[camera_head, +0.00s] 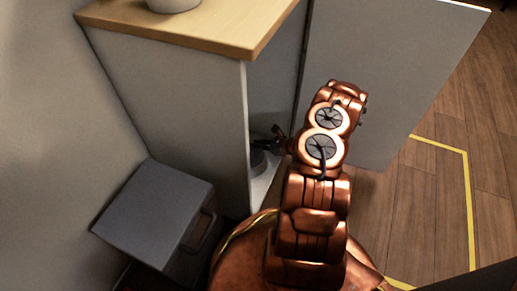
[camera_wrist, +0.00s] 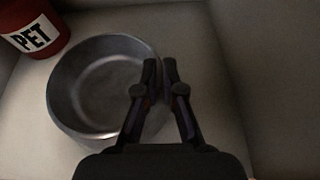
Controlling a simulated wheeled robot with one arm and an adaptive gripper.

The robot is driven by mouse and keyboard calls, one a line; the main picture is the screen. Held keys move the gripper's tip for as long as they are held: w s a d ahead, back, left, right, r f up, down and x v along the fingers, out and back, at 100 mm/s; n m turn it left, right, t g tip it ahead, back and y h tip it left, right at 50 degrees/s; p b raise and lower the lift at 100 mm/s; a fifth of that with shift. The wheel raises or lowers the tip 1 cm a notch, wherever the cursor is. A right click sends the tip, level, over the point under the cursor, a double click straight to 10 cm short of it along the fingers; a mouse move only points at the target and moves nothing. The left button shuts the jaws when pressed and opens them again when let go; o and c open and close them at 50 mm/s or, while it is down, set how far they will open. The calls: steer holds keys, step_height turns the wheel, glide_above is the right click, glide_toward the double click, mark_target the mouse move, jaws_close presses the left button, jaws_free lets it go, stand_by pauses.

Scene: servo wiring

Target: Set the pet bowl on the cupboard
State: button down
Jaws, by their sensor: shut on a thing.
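The pet bowl (camera_wrist: 88,92) is a round grey metal bowl, standing upright on a pale shelf inside the cupboard in the wrist view. My gripper (camera_wrist: 160,66) is shut on its right rim, one finger on each side of the wall. The cupboard (camera_head: 175,100) is a grey cabinet with a light wooden top (camera_head: 215,28) and an open door (camera_head: 385,70) in the head view. My arm reaches in through the open front. A dark bit of the bowl (camera_head: 258,162) shows there low inside, mostly hidden.
A red container labelled PET (camera_wrist: 32,30) stands at the bowl's upper left. A white pot (camera_head: 174,4) sits on the cupboard top; the nearer part of the top is bare. A grey box (camera_head: 155,210) stands beside the cupboard. Yellow tape (camera_head: 468,200) marks the floor.

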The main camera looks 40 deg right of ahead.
steer(key=shift+f, duration=0.65)
steer(key=shift+f, duration=0.1)
steer(key=c, duration=1.3)
jaws_free()
steer(key=p+v, duration=0.4)
steer(key=v, duration=0.8)
